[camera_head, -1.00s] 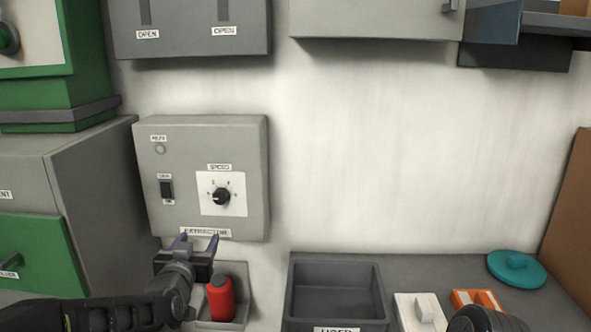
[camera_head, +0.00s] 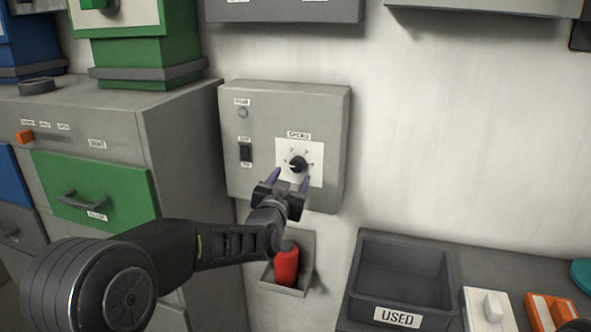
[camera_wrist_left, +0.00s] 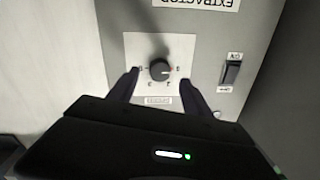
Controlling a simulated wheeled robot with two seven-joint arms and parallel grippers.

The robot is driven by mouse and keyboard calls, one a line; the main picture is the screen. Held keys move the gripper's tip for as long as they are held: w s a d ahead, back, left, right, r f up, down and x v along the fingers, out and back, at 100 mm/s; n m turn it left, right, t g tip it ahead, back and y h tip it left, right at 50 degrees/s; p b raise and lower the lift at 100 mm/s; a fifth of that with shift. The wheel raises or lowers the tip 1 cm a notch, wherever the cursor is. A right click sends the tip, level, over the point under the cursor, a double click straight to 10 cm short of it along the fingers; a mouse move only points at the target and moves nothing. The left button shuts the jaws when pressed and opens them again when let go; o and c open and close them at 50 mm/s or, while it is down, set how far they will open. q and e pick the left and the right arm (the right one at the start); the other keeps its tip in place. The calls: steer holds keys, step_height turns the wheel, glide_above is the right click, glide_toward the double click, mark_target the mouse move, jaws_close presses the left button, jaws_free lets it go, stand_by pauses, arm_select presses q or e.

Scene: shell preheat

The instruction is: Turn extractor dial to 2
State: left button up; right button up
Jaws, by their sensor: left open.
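The extractor box (camera_head: 335,115) is a grey panel on the wall in the head view. Its black speed dial (camera_head: 298,163) sits on a white square plate, with a dark rocker switch (camera_head: 246,152) to the left. My left gripper (camera_head: 289,177) is open in front of the dial's lower part. In the left wrist view the dial (camera_wrist_left: 160,70) shows upside down between and just beyond the two open fingers (camera_wrist_left: 158,82); I see no clear contact. The numbers around it are too small to read.
A red object (camera_head: 286,266) sits in a small grey wall holder below the box. A grey bin marked USED (camera_head: 398,317) stands at lower right, beside a white switch block (camera_head: 490,308). A cabinet with a green drawer (camera_head: 95,192) is at left.

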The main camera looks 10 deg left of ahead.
mark_target(296, 168)
arm_select(q)
steer(key=w+p, duration=0.1)
steer(key=w, duration=0.4)
jaws_close()
stand_by(0.6)
